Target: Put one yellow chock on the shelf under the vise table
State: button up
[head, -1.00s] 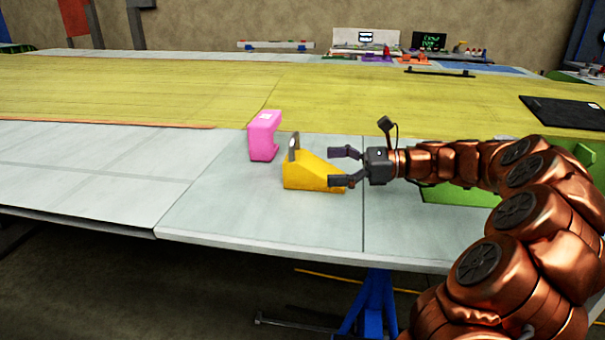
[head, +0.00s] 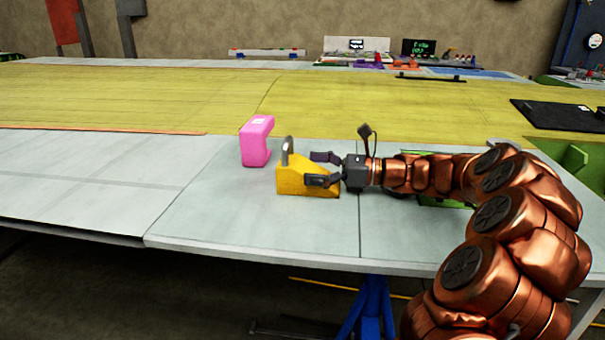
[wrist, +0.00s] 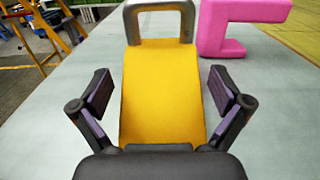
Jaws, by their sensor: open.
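A yellow chock (head: 292,180) with a grey metal handle at its tall end sits on the grey table panel in the head view. In the wrist view the chock (wrist: 163,95) lies straight ahead, its sloped face toward me and its handle at the far end. My gripper (head: 317,168) is open, with one finger on each side of the chock's low end. In the wrist view a gap shows between each finger of my gripper (wrist: 162,100) and the chock. The vise table and its shelf cannot be made out.
A pink C-shaped block (head: 256,142) stands just behind and left of the chock. A green piece (head: 445,203) lies partly hidden behind my arm. A black flat pad (head: 562,114) lies at the right. The grey panel left of the chock is clear.

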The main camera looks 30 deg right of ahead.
jog(key=shift+w+a, duration=0.3)
jog(key=shift+a, duration=0.15)
jog(key=shift+c, duration=0.2)
jog(key=c, duration=1.6)
jog(key=shift+r, duration=0.1)
jog(key=shift+c, duration=0.2)
